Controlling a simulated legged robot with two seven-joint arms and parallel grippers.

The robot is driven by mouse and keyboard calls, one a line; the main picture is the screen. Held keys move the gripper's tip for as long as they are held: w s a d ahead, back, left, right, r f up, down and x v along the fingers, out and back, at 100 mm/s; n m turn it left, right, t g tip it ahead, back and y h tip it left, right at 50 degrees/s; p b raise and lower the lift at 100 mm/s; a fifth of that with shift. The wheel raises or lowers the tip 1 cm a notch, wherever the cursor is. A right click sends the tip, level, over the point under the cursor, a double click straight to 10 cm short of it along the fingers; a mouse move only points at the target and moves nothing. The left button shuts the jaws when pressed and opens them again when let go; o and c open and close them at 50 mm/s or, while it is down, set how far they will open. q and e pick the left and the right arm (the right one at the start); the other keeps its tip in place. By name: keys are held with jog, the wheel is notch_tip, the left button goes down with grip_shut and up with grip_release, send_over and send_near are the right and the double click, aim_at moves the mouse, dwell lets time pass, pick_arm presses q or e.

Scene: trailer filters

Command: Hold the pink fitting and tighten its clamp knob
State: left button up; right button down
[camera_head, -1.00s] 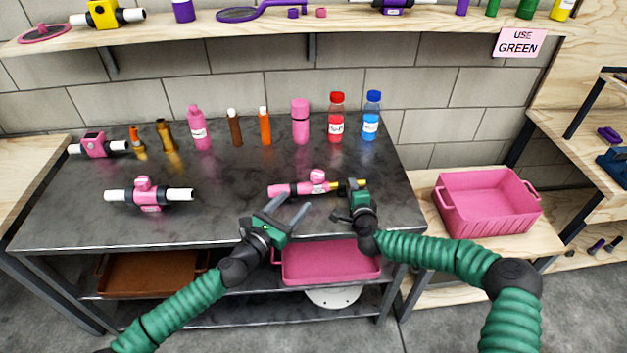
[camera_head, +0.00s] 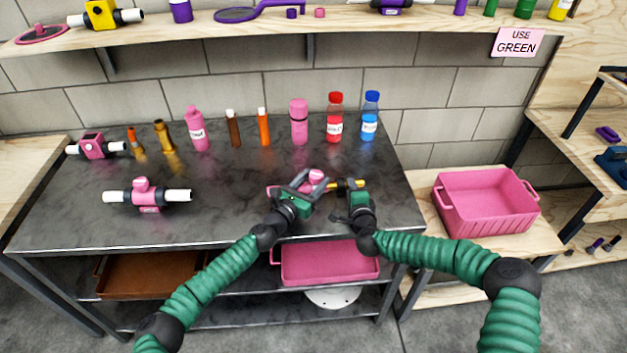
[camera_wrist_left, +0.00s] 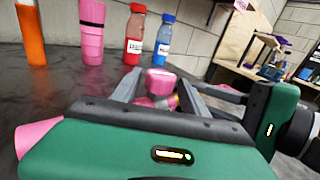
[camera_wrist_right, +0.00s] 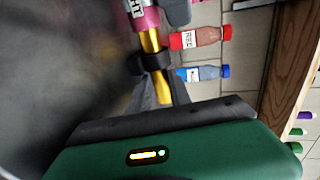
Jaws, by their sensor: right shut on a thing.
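The pink fitting (camera_head: 272,190) lies near the front middle of the dark table, with its pink clamp knob (camera_head: 316,177) on top and a brass end (camera_head: 347,185) to the right. My right gripper (camera_head: 356,190) is shut on the brass end; the right wrist view shows the brass piece (camera_wrist_right: 155,60) between its fingers. My left gripper (camera_head: 300,182) is open at the fitting and hides its middle. In the left wrist view its fingers stand apart on either side of the knob (camera_wrist_left: 161,82); I cannot tell whether they touch it.
Another pink fitting with white pipe ends (camera_head: 147,195) stands at the left of the table. Several bottles, including a red one (camera_head: 334,118) and a blue one (camera_head: 370,116), line the back. A pink crate (camera_head: 487,203) stands at the right.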

pick_arm(q)
grip_shut()
jog(key=shift+w+a+f+m+g+h, duration=0.1)
jog(key=shift+w+a+m+g+h, duration=0.1)
jog(key=shift+m+g+h, duration=0.5)
jog(key=m+g+h, duration=0.2)
jog(key=shift+f+g+h, duration=0.2)
jog(key=shift+g+h, duration=0.2)
jog(key=shift+r+m+g+h, duration=0.15)
jog(key=shift+m+g+h, duration=0.25)
jog(key=shift+m+g, duration=0.15)
jog(key=shift+o, duration=1.4)
grip_release()
jog(key=shift+w+a, duration=0.1)
jog(key=shift+r, duration=0.1)
